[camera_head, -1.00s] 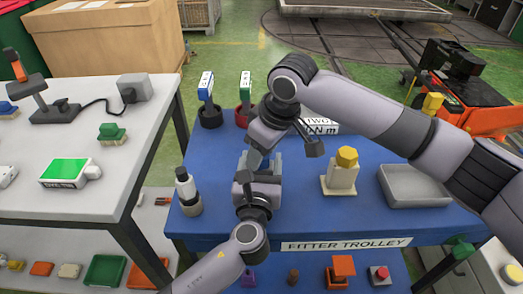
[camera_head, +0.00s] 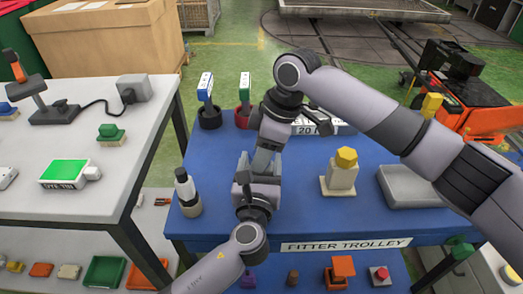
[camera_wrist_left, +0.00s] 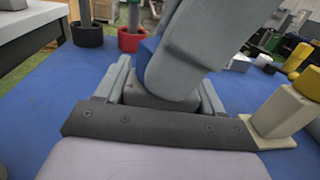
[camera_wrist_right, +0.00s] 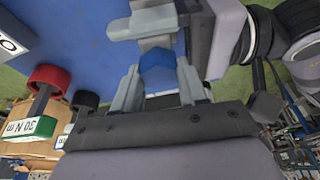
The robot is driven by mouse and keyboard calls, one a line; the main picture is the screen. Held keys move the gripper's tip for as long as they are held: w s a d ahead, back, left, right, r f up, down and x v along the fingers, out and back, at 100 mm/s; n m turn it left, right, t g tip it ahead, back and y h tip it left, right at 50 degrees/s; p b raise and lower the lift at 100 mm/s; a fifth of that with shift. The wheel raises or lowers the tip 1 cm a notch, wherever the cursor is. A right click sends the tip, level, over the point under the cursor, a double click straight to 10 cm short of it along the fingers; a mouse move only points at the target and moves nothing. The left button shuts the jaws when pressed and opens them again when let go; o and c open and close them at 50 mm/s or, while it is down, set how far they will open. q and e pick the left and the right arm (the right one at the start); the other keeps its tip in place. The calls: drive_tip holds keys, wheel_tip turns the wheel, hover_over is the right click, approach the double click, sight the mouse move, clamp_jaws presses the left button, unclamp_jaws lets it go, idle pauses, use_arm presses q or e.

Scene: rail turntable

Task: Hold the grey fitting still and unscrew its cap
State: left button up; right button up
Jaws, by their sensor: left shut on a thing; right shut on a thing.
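The blue cap (camera_wrist_right: 158,76) shows between the fingers of my right gripper (camera_wrist_right: 160,82) in the right wrist view; the gripper is shut on it. A blue edge of the cap also shows in the left wrist view (camera_wrist_left: 148,47), mostly covered by my right gripper. My left gripper (camera_head: 257,172) is shut below the right one, over the blue trolley top. The grey fitting is mostly hidden between its jaws, so I cannot make out its outline. The two grippers meet closely, and the head view hides the cap.
On the fitter trolley (camera_head: 315,215), a yellow-topped beige block (camera_head: 341,178) and a grey tray (camera_head: 411,187) stand right. A dark-and-white bottle (camera_head: 187,190) stands left. Red (camera_head: 242,117) and black (camera_head: 209,117) holders with labelled tools stand behind. A white workbench (camera_head: 90,190) is at left.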

drive_tip(key=shift+d+f, duration=0.1)
drive_tip(key=shift+f, duration=0.05)
drive_tip(key=n+g, duration=0.1)
drive_tip(key=n, duration=0.5)
drive_tip(key=shift+w+g, duration=0.1)
drive_tip(key=shift+g, duration=0.3)
drive_tip(key=o, duration=1.2)
drive_tip(key=shift+o, duration=0.3)
drive_tip(key=shift+r, duration=2.1)
